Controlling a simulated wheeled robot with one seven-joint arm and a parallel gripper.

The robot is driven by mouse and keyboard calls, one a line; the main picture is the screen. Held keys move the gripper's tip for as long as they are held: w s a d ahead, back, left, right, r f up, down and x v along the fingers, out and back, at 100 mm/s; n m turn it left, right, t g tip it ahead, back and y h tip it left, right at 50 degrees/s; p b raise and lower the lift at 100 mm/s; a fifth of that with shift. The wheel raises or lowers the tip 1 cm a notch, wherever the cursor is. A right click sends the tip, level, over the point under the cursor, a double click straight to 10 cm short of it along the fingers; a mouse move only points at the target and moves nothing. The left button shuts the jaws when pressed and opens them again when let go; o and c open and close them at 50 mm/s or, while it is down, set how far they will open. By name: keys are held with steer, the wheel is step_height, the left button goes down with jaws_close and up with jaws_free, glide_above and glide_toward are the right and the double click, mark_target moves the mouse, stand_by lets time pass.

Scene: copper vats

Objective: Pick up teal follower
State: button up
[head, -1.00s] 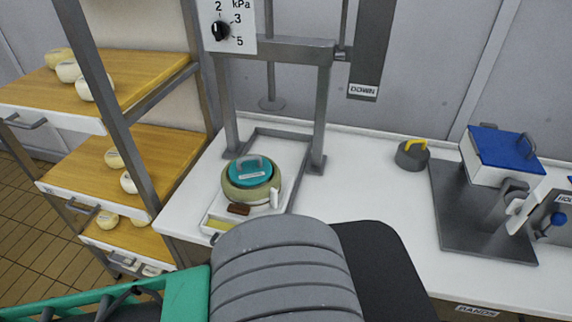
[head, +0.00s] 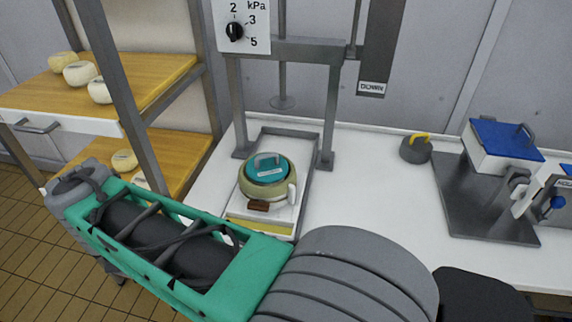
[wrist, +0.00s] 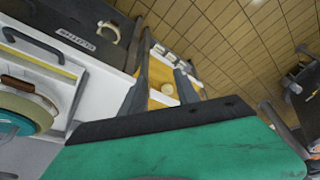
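The teal follower (head: 262,170), a round disc with a grey loop handle, sits in the top of a beige round mould (head: 266,190). The mould stands on a white tray inside the press frame. In the wrist view, part of the follower (wrist: 10,126) shows at the lower left edge, cut off by the frame. In the head view, my gripper cannot be made out.
The press plate (head: 283,102) hangs raised behind the mould, between two uprights. A shelf rack (head: 150,70) with pale cheeses stands left. A grey weight with a yellow handle (head: 416,149) and a blue-lidded device (head: 503,140) stand right, with clear worktop between.

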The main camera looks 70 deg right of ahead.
steer(key=d+r+m+g+h, duration=0.15)
steer(key=d+r+m, duration=0.25)
steer(key=d+m, duration=0.5)
steer(key=m+g+p, duration=0.2)
steer(key=m+g, duration=0.2)
steer(key=m, duration=0.9)
glide_toward(263, 155)
step_height(263, 155, down, 2)
steer(key=shift+m+h, duration=0.3)
steer(key=shift+h, duration=0.15)
steer(key=x, duration=0.7)
steer(key=shift+s+d+f, duration=0.1)
steer(key=shift+s+f, duration=0.05)
steer(key=shift+s, duration=0.1)
steer(key=shift+c, duration=0.3)
jaws_close()
